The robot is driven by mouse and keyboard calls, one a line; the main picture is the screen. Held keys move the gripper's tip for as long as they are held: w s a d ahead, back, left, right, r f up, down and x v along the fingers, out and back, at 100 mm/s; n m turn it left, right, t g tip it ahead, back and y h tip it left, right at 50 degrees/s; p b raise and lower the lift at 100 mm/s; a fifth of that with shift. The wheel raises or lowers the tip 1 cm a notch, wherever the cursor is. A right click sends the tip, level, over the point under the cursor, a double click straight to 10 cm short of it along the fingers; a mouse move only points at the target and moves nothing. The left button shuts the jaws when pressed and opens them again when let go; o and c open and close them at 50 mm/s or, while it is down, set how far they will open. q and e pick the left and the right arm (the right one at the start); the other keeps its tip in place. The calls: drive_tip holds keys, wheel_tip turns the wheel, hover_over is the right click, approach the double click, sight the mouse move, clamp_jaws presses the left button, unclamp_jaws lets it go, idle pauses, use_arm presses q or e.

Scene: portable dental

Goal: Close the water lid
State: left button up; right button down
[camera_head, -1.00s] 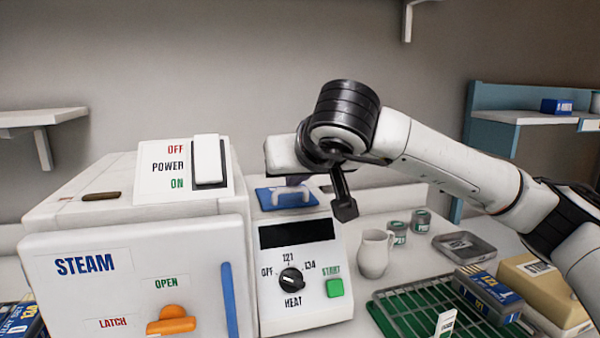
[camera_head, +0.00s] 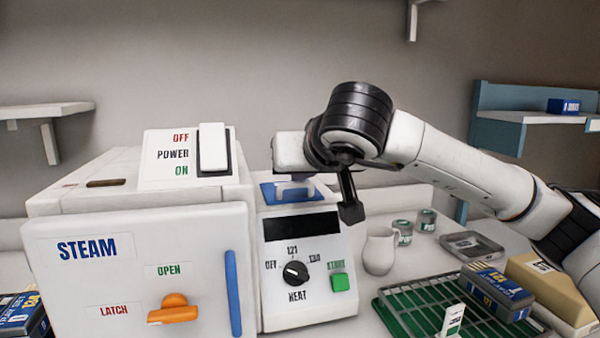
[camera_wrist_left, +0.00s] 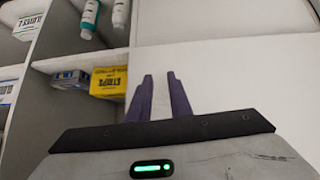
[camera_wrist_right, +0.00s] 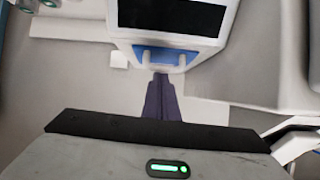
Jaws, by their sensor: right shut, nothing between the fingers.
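The water lid (camera_head: 286,191) is a blue plate with a white handle, on top of the control unit (camera_head: 303,270). It looks flat against the unit's top, but the gripper partly covers it. In the right wrist view the blue lid (camera_wrist_right: 185,57) and its handle show at the unit's near edge. My right gripper (camera_wrist_right: 161,80) is shut and empty, its fingertips right by the handle; I cannot tell whether they touch it. In the head view its fingertips (camera_head: 299,178) are just above the lid. My left gripper (camera_wrist_left: 160,80) is open and empty, seen only in the left wrist view.
A white steam box (camera_head: 140,265) with an orange latch (camera_head: 174,310) and a power switch (camera_head: 212,149) stands left of the unit. A white jug (camera_head: 380,251), small tins (camera_head: 403,232) and a green rack (camera_head: 402,318) stand to the right. Shelves with boxes (camera_wrist_left: 108,82) are near my left gripper.

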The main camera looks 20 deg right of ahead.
drive_tip(key=f, duration=0.2)
drive_tip(key=f+g, duration=0.1)
drive_tip(key=shift+s+a+f, duration=0.2)
drive_tip(key=shift+s+a, duration=0.05)
drive_tip(key=shift+s, duration=0.15)
wheel_tip(320, 180, up, 7)
drive_tip(key=t+p, duration=0.1)
drive_tip(key=p, duration=0.2)
drive_tip(key=b, duration=0.3)
approach(296, 197)
drive_tip(key=s, duration=0.3)
drive_tip(key=shift+s+a+f, duration=0.15)
drive_tip(key=shift+s+f, duration=0.1)
